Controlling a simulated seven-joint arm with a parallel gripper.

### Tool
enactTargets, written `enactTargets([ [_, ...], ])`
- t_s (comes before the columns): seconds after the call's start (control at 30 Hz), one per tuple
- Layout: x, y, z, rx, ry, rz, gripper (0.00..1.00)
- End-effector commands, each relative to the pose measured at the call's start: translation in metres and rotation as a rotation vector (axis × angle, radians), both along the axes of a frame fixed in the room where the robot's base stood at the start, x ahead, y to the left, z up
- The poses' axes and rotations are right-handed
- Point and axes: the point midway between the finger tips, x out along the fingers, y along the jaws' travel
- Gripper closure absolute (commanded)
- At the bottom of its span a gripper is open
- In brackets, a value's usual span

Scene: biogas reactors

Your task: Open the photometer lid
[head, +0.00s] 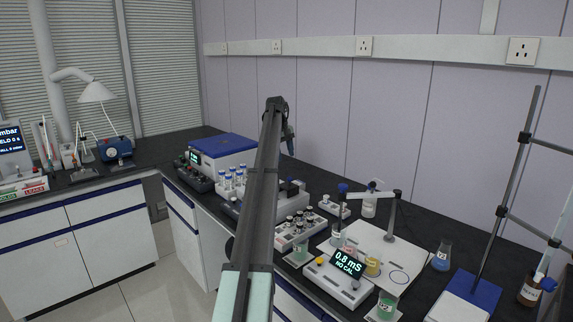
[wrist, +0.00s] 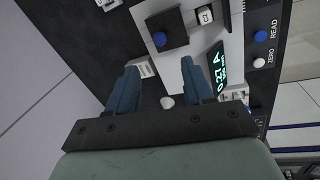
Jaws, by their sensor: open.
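The photometer (wrist: 232,22) shows in the wrist view as a white body with a lit display and READ and ZERO buttons at the right. A dark square lid (wrist: 178,22) with a round blue knob (wrist: 160,39) lies on it and looks shut. My gripper (wrist: 160,68) is open and empty, its two blue fingers apart above the bench. The knob appears just beyond the fingertips, between their lines, and untouched. In the head view my gripper (head: 289,140) is raised behind my arm, which hides part of the photometer (head: 294,190).
A white box with a blue top (head: 222,146) and a rack of blue-capped vials (head: 231,181) stand left of my arm. Several vials in a rack (head: 297,228), a conductivity meter (head: 338,278) and a stand with a rod (head: 507,190) are to the right.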

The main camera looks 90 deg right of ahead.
Motion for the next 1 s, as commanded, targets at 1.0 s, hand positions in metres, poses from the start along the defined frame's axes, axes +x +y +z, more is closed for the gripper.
enactTargets([
  [1.0,0.013,0.005,0.021,0.001,-0.001,0.006,0.49],
])
